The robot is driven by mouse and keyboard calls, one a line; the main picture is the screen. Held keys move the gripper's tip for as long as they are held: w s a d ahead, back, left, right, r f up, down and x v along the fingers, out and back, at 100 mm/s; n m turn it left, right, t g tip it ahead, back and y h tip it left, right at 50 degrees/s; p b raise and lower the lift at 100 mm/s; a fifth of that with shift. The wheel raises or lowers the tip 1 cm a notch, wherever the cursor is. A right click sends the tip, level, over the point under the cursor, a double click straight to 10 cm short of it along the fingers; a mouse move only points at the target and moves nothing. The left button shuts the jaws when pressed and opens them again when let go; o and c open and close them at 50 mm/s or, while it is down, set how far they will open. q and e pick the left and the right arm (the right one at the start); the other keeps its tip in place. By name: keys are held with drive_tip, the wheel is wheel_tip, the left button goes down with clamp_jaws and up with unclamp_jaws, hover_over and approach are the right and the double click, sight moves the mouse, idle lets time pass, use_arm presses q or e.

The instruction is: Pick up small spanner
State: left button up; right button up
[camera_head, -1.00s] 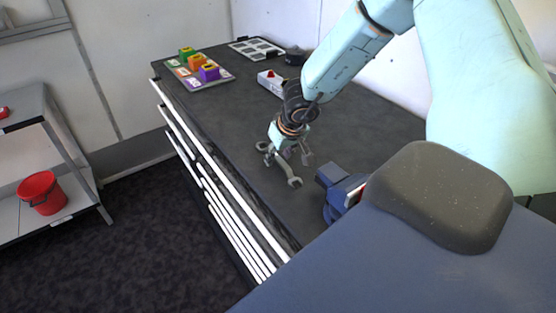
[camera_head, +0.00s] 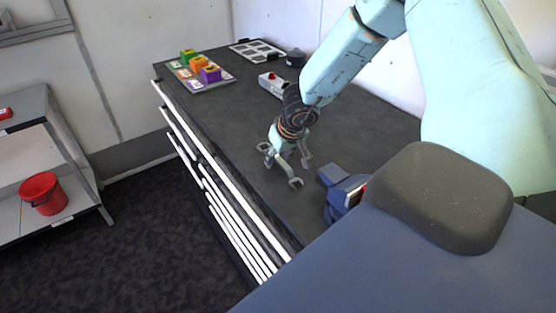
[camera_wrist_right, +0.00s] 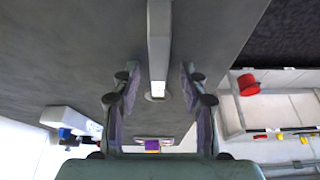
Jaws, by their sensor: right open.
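The small spanner (camera_head: 295,182) is grey metal and lies on the dark worktop, its open end towards the front edge. My right gripper (camera_head: 285,158) is over it, hiding part of its length. In the right wrist view the spanner's grey handle (camera_wrist_right: 159,45) runs down from the top edge between the two fingers of the open right gripper (camera_wrist_right: 159,76). There is a gap on both sides of the handle, and neither finger seems to touch it. My left gripper is in neither view.
A blue vise (camera_head: 342,192) stands close to the right of the spanner. Further back are a tray with coloured blocks (camera_head: 208,84), a white box with a red button (camera_head: 272,84) and a white grid tray (camera_head: 257,50). The worktop between is clear.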

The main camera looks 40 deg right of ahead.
drive_tip(key=shift+w+d+f, duration=0.1)
drive_tip(key=shift+d+f, duration=0.05)
drive_tip(key=shift+c, duration=1.4)
drive_tip(key=c, duration=0.4)
drive_tip(key=shift+c, duration=1)
clamp_jaws()
